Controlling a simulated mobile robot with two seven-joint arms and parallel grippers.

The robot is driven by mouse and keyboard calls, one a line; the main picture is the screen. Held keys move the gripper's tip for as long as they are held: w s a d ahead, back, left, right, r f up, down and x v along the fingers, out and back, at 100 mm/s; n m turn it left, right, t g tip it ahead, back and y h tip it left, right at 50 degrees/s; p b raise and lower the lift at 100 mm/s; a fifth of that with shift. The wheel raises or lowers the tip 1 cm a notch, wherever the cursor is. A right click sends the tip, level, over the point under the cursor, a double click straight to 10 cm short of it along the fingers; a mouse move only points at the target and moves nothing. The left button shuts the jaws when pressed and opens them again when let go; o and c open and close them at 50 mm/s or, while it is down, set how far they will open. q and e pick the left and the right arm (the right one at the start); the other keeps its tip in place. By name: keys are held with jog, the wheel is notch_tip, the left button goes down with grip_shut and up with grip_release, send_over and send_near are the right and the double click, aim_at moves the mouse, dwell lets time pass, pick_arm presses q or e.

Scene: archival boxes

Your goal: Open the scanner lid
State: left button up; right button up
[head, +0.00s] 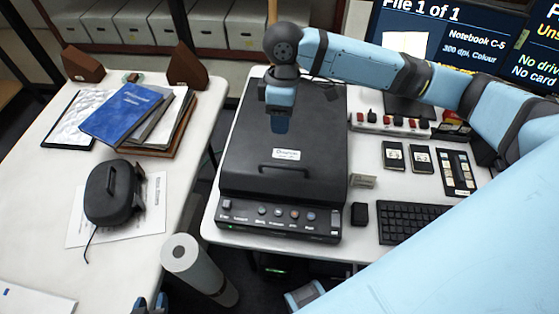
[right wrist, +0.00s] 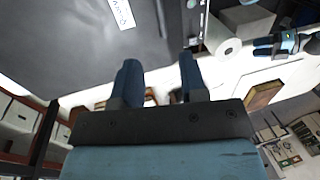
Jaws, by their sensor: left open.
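The black scanner (head: 250,212) stands on the white desk, with buttons along its front. Its dark lid (head: 255,140) lies shut and has a handle (head: 290,169) near its front edge. The lid also fills the upper left of the right wrist view (right wrist: 60,45). My right gripper (head: 279,126) points down above the lid's middle, behind the handle; in its wrist view (right wrist: 160,75) its fingers are apart with nothing held. I cannot tell its exact height over the lid. My left gripper (head: 150,304) is open at the bottom left edge, well away from the scanner.
A keyboard (head: 408,222), black cartridges (head: 393,156) and a small black box (head: 359,213) lie right of the scanner. A monitor (head: 450,40) stands behind. A paper roll (head: 200,268) stands between the desks. The left table holds a blue folder (head: 122,110) and a black case (head: 112,193).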

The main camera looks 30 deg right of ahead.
send_over(280, 161)
jog(key=s+a, duration=0.2)
jog(key=s, duration=0.1)
notch_tip(280, 161, down, 13)
jog(key=shift+d+r, duration=0.1)
grip_shut()
